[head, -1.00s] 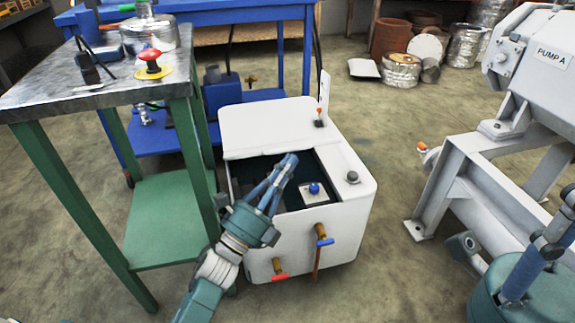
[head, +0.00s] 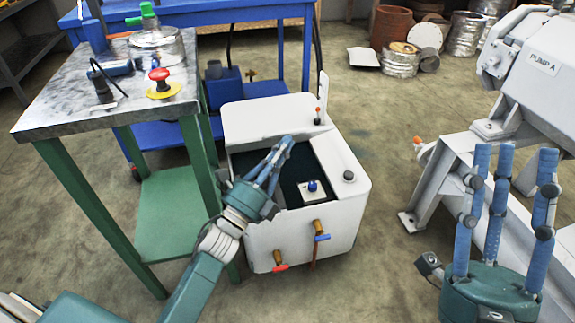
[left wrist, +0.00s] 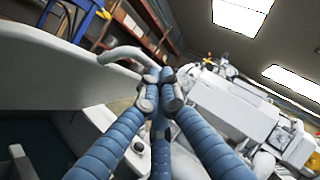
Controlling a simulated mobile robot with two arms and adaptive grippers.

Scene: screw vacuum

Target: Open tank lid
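The white tank (head: 290,245) stands on the floor in the middle of the head view. Its dark top opening (head: 310,163) is uncovered, and a small block with a blue knob shows inside. The white lid panel (head: 265,118) is at the back of the opening; in the left wrist view it is a large slab (left wrist: 60,75) with a curved handle (left wrist: 122,54). My left gripper (head: 288,142) is over the opening, in front of the lid. Its fingers meet at the tips (left wrist: 160,88), with nothing visible between them. My right gripper (head: 515,160) is open and empty, fingers spread upward.
A green-legged table (head: 60,115) with a red button (head: 159,75) stands left of the tank, close to my left arm. The grey pump frame (head: 470,150) is on the right. A blue bench (head: 250,18) is behind. Floor is free between tank and pump.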

